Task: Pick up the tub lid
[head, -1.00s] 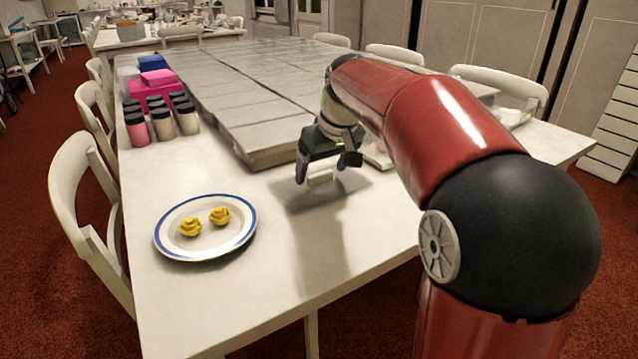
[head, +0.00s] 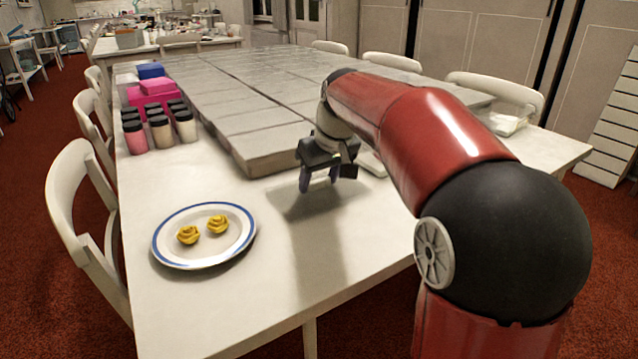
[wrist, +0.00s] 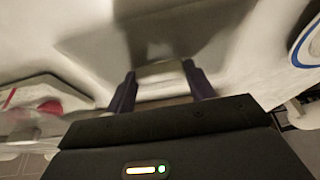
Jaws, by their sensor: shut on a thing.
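My gripper (head: 320,178) hangs low over the white table, in front of the grey slabs. In the wrist view, its two dark fingers (wrist: 161,88) are closed on opposite ends of a pale, flat piece, which I take to be the tub lid (wrist: 160,70). The lid also shows as a small pale edge between the fingers in the head view (head: 320,182). A soft shadow lies on the table by the gripper. Whether the lid is clear of the table is hard to tell.
A blue-rimmed plate (head: 167,250) with two yellow rosettes stands at the front left. Several dark-capped jars (head: 160,132) and a pink box (head: 150,92) stand behind it. Grey slabs (head: 265,150) cover the table's middle. A white object with red (wrist: 40,95) lies left in the wrist view.

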